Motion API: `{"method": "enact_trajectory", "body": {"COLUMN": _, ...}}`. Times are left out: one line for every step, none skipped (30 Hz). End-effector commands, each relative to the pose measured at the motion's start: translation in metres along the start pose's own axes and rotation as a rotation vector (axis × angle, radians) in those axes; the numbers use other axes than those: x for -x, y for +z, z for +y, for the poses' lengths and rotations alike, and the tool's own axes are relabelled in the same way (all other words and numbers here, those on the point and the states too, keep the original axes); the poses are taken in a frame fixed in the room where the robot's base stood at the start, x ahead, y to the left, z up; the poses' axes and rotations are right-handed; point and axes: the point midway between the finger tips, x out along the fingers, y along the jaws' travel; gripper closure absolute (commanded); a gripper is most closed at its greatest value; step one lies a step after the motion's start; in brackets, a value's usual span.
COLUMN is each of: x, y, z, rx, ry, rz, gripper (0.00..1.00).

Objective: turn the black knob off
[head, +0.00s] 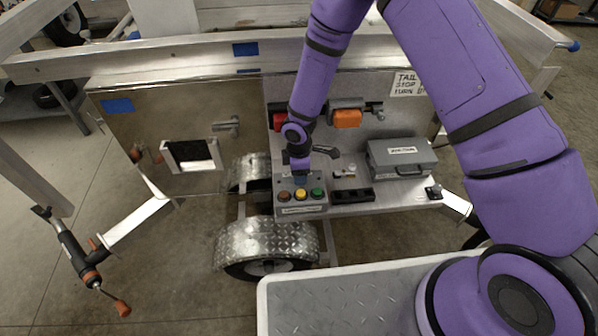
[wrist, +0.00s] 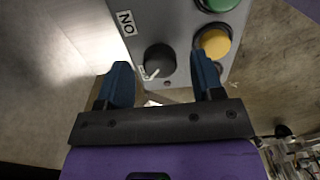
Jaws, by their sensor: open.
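The black knob (wrist: 159,59) is on a grey control box (wrist: 178,18) in the wrist view. A white pointer line shows on its lower left part, and an upside-down "ON" label (wrist: 127,23) is up and left of it. My gripper (wrist: 160,74) is open, with one blue finger on each side of the knob in the picture. I cannot tell whether the fingers touch it. In the head view my gripper (head: 300,178) is over the back of the control box (head: 300,210), and the knob is hidden there.
A yellow button (wrist: 215,42) and a green button (wrist: 219,4) sit right of the knob. The box stands on a trailer's shelf, with a grey case (head: 402,158) to its right. A metal panel (head: 165,125) stands to its left.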

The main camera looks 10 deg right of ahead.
Motion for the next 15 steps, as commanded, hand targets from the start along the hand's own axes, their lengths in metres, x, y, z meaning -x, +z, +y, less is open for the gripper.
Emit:
{"method": "enact_trajectory", "body": {"x": 0.007, "y": 0.000, "z": 0.001, "rx": -0.001, "ry": 0.003, "rz": 0.002, "gripper": 0.39}}
{"method": "enact_trajectory", "body": {"x": 0.012, "y": 0.000, "z": 0.001, "rx": 0.000, "ry": 0.003, "rz": 0.002, "gripper": 0.39}}
{"method": "enact_trajectory", "body": {"x": 0.018, "y": 0.000, "z": 0.001, "rx": 0.000, "ry": 0.003, "rz": 0.001, "gripper": 0.39}}
{"method": "enact_trajectory", "body": {"x": 0.024, "y": 0.000, "z": 0.001, "rx": 0.000, "ry": 0.004, "rz": 0.001, "gripper": 0.39}}
{"method": "enact_trajectory", "body": {"x": 0.030, "y": 0.000, "z": 0.002, "rx": -0.001, "ry": 0.005, "rz": 0.003, "gripper": 0.39}}
{"method": "enact_trajectory", "body": {"x": 0.038, "y": 0.000, "z": 0.002, "rx": -0.002, "ry": 0.004, "rz": 0.003, "gripper": 0.39}}
{"method": "enact_trajectory", "body": {"x": 0.044, "y": 0.000, "z": 0.002, "rx": -0.002, "ry": 0.004, "rz": 0.002, "gripper": 0.39}}
{"method": "enact_trajectory", "body": {"x": 0.050, "y": 0.000, "z": 0.001, "rx": -0.002, "ry": 0.004, "rz": 0.002, "gripper": 0.39}}
{"method": "enact_trajectory", "body": {"x": 0.057, "y": 0.000, "z": 0.001, "rx": -0.002, "ry": 0.004, "rz": 0.002, "gripper": 0.39}}
{"method": "enact_trajectory", "body": {"x": 0.063, "y": 0.001, "z": 0.001, "rx": -0.002, "ry": 0.004, "rz": 0.001, "gripper": 0.39}}
{"method": "enact_trajectory", "body": {"x": 0.068, "y": 0.001, "z": 0.001, "rx": -0.001, "ry": 0.004, "rz": 0.001, "gripper": 0.39}}
{"method": "enact_trajectory", "body": {"x": 0.074, "y": 0.000, "z": 0.001, "rx": -0.001, "ry": 0.004, "rz": 0.002, "gripper": 0.39}}
{"method": "enact_trajectory", "body": {"x": 0.079, "y": 0.000, "z": 0.001, "rx": -0.001, "ry": 0.004, "rz": 0.001, "gripper": 0.39}}
{"method": "enact_trajectory", "body": {"x": 0.082, "y": 0.000, "z": 0.001, "rx": -0.002, "ry": 0.003, "rz": 0.001, "gripper": 0.39}}
{"method": "enact_trajectory", "body": {"x": 0.087, "y": 0.001, "z": 0.001, "rx": -0.002, "ry": 0.003, "rz": 0.001, "gripper": 0.39}}
